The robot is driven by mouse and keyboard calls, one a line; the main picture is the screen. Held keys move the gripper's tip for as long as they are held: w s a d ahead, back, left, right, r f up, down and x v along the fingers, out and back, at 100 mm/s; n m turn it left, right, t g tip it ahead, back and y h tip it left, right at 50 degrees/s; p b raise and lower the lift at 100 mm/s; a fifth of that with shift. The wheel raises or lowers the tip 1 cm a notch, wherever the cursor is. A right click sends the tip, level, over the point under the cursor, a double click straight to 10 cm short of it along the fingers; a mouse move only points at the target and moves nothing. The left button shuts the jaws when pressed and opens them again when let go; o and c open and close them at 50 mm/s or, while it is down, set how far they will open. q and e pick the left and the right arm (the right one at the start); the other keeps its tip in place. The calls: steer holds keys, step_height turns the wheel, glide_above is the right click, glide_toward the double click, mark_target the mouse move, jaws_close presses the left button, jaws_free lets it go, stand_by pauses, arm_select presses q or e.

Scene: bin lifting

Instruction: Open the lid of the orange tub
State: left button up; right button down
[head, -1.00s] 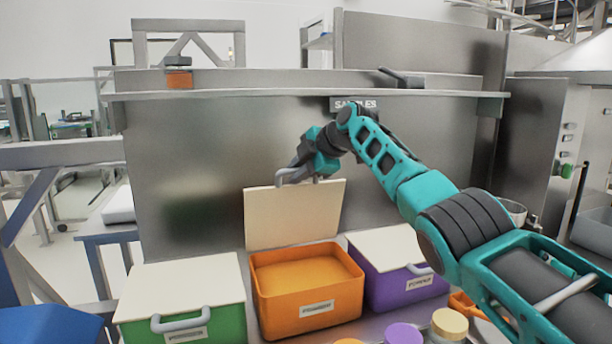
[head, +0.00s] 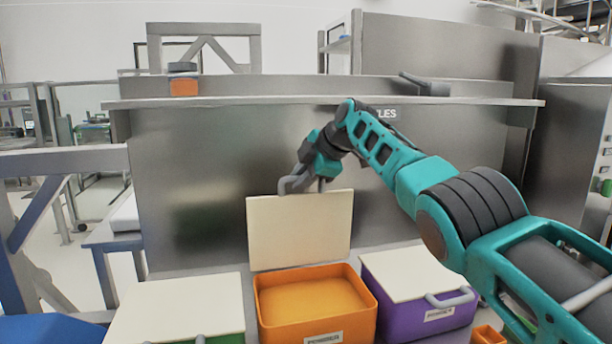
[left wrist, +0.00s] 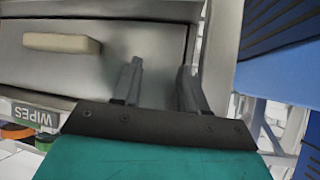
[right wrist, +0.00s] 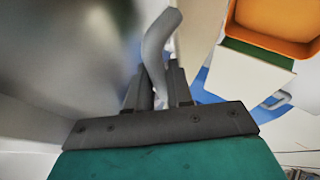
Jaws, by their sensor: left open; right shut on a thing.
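The orange tub (head: 316,321) stands in the middle of the row with its inside showing. Its cream lid (head: 299,232) stands upright at the tub's back edge. The lid's grey handle (head: 291,184) is at the lid's top, and my right gripper (head: 318,183) is shut on it. The handle also shows between the fingers in the right wrist view (right wrist: 157,50). The orange tub shows at the upper right there (right wrist: 285,22). My left gripper (left wrist: 158,85) is open and empty, seen only in the left wrist view, in front of a grey drawer-like panel.
A green tub with a closed cream lid (head: 178,307) stands to the left. A purple tub (head: 430,318) with a closed lid stands to the right. A metal back panel (head: 200,180) rises behind, with a shelf (head: 320,100) above it. A WIPES label (left wrist: 35,116) shows in the left wrist view.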

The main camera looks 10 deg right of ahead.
steer(key=shift+s+f, duration=0.1)
steer(key=shift+f, duration=0.45)
steer(key=c, duration=1.1)
jaws_free()
steer(key=shift+s+d+r+b, duration=0.1)
steer(key=shift+b, duration=0.35)
steer(key=r+b+v, duration=0.1)
steer(key=b+v, duration=0.3)
steer(key=v, duration=0.9)
steer(key=shift+b, duration=0.35)
steer(key=shift+r, duration=0.1)
